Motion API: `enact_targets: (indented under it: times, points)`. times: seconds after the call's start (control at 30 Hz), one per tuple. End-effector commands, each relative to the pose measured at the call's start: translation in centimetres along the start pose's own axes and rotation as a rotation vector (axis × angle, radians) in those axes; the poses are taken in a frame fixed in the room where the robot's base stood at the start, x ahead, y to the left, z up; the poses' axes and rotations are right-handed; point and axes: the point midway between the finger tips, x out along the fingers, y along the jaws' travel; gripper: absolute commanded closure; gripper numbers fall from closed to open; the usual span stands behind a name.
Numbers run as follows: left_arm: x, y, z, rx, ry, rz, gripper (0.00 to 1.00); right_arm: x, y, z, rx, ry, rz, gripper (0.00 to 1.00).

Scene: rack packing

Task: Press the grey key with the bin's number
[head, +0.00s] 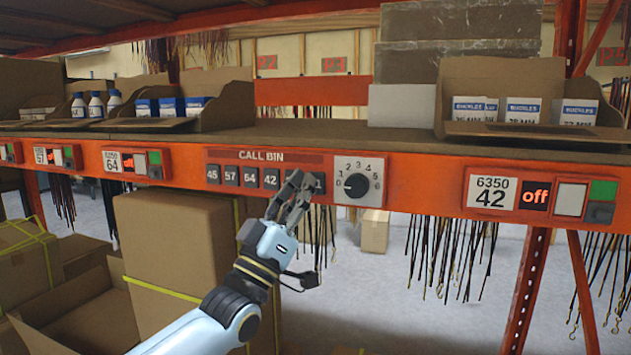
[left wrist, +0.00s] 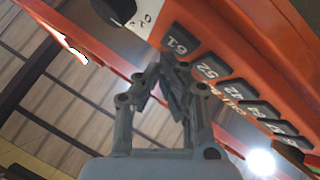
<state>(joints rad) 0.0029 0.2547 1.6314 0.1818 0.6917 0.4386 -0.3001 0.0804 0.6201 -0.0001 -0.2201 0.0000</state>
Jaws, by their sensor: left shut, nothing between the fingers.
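The call bin panel (head: 262,158) on the orange beam carries a row of dark grey keys. The 45 key (head: 213,174), 57 key (head: 231,176), 64 key (head: 250,178) and 42 key (head: 270,179) show. My left gripper (head: 298,182) is shut and empty, in front of the right end of the row. It hides one key and part of the rightmost key (head: 320,183). In the left wrist view its fingertips (left wrist: 174,62) are close to the end key (left wrist: 180,40); contact cannot be told. The right gripper is not in view.
A dial (head: 358,182) sits just right of the keys. A bin label reading 6350 42 (head: 492,192) has a display reading off (head: 535,196) and green and grey buttons beside it. Cartons (head: 185,240) stand below the beam. Dark straps (head: 445,255) hang behind.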

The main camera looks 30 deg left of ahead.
Motion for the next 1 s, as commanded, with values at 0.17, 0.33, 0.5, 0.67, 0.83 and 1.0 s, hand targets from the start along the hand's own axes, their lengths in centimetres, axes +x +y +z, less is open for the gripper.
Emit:
enact_targets:
  times: [0.17,0.33,0.5,0.67,0.83,1.0]
  points:
    - [-0.2,0.1,-0.1,0.0,0.0,0.0,1.0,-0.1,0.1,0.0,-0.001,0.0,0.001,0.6]
    - [-0.2,0.1,-0.1,-0.001,0.0,0.0,1.0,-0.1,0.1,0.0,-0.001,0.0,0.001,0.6]
    - [-0.9,0.7,-0.8,-0.001,0.0,0.0,1.0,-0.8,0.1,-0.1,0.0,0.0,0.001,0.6]
    - [-2.0,1.6,-1.6,-0.002,-0.002,-0.001,1.0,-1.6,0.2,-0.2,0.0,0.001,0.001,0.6]
    - [-3.1,2.4,-2.4,-0.001,-0.001,-0.001,1.0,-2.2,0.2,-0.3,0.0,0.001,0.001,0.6]
    - [-3.7,2.7,-2.7,-0.001,0.001,0.0,1.0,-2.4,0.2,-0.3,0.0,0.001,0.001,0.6]
